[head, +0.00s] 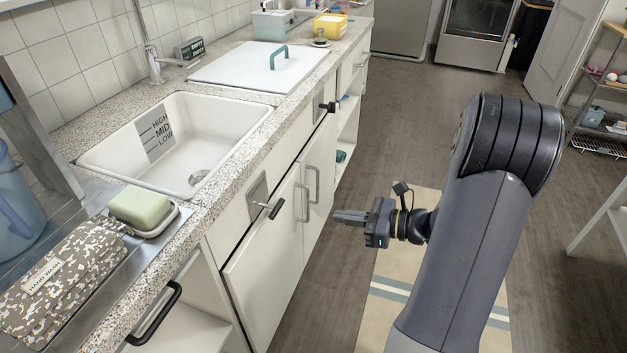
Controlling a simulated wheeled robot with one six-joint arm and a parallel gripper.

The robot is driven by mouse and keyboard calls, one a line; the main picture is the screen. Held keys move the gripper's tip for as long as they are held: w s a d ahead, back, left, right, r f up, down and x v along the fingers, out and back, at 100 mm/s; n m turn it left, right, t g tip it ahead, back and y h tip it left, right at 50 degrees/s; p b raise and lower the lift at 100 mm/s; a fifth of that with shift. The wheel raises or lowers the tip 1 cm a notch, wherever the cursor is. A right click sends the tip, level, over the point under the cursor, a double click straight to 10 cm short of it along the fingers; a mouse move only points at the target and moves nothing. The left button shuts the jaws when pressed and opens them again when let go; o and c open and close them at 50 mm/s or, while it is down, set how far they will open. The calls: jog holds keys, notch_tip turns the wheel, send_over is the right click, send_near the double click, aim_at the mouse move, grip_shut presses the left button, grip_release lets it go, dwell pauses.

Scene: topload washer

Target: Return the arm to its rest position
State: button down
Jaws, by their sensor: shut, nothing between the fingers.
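My gripper (350,218) is in the middle of the head view, at the end of my dark grey arm (460,255). Its fingers point left toward the white cabinet fronts below the counter. The fingers are together and hold nothing. They look apart from the cabinet doors (268,262) and their handles. The arm rises at the right of the view, bends at a large dark joint, and its lower links are partly out of frame or hidden.
A speckled counter (238,165) with a white sink (185,140) runs along the left. Bar handles (314,184) and a small lever (267,207) stick out from its front. A striped mat (385,290) lies on the floor. A shelf rack (598,110) stands far right. Floor between is open.

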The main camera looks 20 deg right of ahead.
dwell(0.3)
jog(key=b, duration=0.2)
send_near(279, 208)
jog(key=x, duration=0.7)
jog(key=shift+d+f, duration=0.1)
jog(key=shift+d, duration=0.15)
jog(key=shift+s, duration=0.1)
